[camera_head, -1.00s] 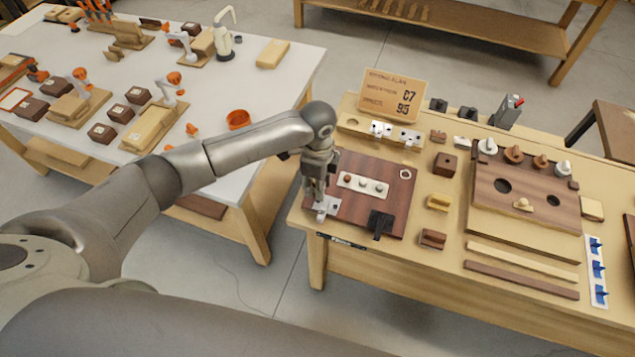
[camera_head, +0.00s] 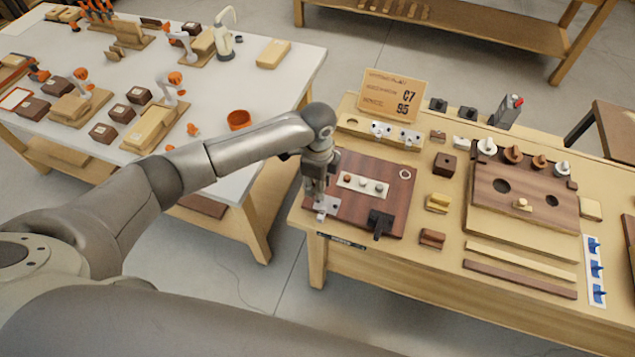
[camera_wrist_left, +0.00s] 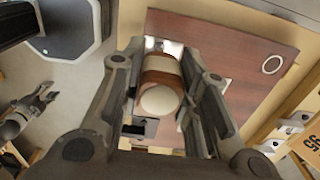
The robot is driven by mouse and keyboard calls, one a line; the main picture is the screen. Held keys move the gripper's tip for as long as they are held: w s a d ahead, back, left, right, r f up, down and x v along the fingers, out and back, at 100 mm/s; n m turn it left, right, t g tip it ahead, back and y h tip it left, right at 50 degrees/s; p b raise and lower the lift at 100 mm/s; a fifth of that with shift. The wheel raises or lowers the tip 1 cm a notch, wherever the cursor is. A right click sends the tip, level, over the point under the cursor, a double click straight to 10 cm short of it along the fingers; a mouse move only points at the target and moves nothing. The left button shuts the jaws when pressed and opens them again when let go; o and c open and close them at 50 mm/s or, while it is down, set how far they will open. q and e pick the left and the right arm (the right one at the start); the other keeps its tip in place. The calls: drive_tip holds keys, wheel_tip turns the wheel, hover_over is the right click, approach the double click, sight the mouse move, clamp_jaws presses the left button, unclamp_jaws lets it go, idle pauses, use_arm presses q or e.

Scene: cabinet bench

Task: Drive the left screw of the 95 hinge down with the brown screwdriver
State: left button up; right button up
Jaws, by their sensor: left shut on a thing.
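My left gripper (camera_head: 317,192) points down over the near left corner of the dark brown board. In the left wrist view its two fingers (camera_wrist_left: 163,80) are closed around the brown screwdriver (camera_wrist_left: 160,68), whose pale round end faces the camera. The screwdriver's tip is hidden. A pale metal hinge plate (camera_head: 331,206) lies on the board corner at the gripper; the gripper partly covers it. Its screws are too small and covered to make out. The number 95 shows on the wooden sign (camera_head: 392,94) behind the board.
The brown board (camera_head: 352,215) also carries a pale strip with several buttons (camera_head: 363,185), a black latch (camera_head: 380,222) and a white ring (camera_head: 405,174). Small blocks and a second brown board (camera_head: 530,228) stand to the right. A white table (camera_head: 240,75) is at the left.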

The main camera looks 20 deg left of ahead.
use_arm(q)
drive_tip(key=shift+f, duration=0.4)
idle(0.4)
drive_tip(key=m, duration=1)
drive_tip(key=shift+m, duration=0.4)
drive_tip(key=m, duration=1.1)
drive_tip(key=shift+d+f, duration=0.1)
